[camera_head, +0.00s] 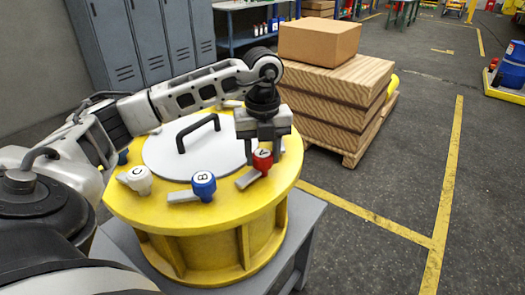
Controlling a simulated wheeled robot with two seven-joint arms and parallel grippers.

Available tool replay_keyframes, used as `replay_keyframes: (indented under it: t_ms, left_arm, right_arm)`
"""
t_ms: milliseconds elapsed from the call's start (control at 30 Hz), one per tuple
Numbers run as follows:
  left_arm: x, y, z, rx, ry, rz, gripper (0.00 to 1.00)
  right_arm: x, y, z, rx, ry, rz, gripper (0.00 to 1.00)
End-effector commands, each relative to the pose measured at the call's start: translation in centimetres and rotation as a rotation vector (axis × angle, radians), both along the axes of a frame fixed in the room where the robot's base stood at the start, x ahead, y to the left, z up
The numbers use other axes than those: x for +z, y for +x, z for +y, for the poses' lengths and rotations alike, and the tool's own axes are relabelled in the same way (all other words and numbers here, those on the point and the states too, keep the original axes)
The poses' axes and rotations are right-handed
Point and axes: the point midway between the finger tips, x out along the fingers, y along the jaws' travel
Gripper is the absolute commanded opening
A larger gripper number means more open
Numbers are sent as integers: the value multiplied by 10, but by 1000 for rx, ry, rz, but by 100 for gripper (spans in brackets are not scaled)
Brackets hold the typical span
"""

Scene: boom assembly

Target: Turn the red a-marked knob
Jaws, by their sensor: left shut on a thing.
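The red A-marked knob (262,161) sits on the right front rim of the round yellow boom housing (222,222), with a grey tab pointing to the lower left. My left gripper (262,150) points down over the red knob and is shut on it; its fingers partly hide the knob's far side. A blue B-marked knob (203,186) and a white C-marked knob (138,180) stand to its left on the same rim. My right gripper is not in view.
A white lid (165,158) with a black handle (197,130) covers the housing's middle. The housing stands on a grey table (308,215). Wooden planks (335,100) with a cardboard box (319,42) on top are behind. Grey lockers (140,40) stand at the back left.

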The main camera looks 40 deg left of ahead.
Motion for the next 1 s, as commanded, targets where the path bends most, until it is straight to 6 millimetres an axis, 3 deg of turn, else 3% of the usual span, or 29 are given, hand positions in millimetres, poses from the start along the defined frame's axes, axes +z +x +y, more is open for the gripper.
replay_keyframes:
  t_ms: [300,800,833,867,900,1000]
  left_arm:
    - [2,1,1,103,2,-5,20]
    - [2,1,2,120,2,-7,20]
    - [2,1,2,120,2,-7,51]
    - [2,1,2,120,2,-7,59]
    - [2,1,1,119,2,-6,64]
    - [1,1,1,117,1,-5,64]
  right_arm:
    - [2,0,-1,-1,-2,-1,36]
    - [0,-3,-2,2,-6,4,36]
    - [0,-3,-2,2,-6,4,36]
    - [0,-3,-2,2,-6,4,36]
    - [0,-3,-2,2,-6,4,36]
    - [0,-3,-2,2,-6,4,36]
